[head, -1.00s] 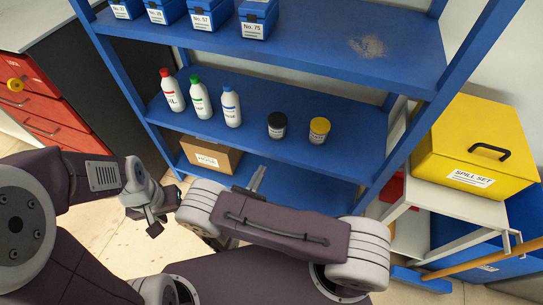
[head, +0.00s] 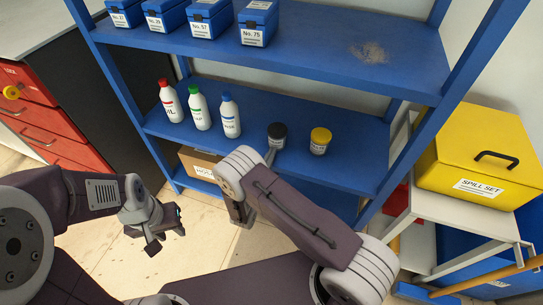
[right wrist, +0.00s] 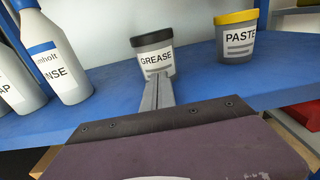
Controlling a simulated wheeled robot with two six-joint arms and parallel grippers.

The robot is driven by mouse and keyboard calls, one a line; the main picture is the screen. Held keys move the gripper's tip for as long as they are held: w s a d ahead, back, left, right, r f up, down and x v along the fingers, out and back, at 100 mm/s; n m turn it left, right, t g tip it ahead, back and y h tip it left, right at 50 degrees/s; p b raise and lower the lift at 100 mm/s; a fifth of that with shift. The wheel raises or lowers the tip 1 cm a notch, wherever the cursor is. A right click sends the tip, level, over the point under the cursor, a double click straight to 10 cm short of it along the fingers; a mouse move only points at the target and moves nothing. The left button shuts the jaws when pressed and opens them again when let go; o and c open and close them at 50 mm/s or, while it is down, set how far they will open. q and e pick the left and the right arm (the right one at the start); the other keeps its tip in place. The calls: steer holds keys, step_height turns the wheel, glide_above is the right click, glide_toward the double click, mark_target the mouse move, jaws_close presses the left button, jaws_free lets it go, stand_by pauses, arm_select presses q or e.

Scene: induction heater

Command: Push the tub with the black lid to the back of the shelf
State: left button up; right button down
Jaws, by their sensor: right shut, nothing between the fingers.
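The tub with the black lid (head: 277,136) stands upright on the middle blue shelf. In the right wrist view this tub (right wrist: 155,55) is grey with a label reading GREASE. My right gripper (right wrist: 157,78) is shut and empty, its fingertips right in front of the tub's lower front; I cannot tell whether they touch it. In the head view my right gripper (head: 270,157) shows only partly, behind my arm. My left gripper (head: 165,238) is open and empty, low in front of the shelf at the left.
A yellow-lidded PASTE tub (head: 320,141) stands right of the black-lidded one. White bottles with a red (head: 170,101), green (head: 199,108) and blue cap (head: 229,115) stand to its left. The shelf (head: 352,160) is bare behind the tub. A yellow spill box (head: 475,150) stands right.

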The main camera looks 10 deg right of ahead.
steer(key=shift+w+d, duration=0.15)
steer(key=x, duration=0.3)
steer(key=shift+w+d, duration=0.15)
steer(key=shift+w, duration=0.05)
steer(key=shift+s, duration=0.1)
stand_by(0.3)
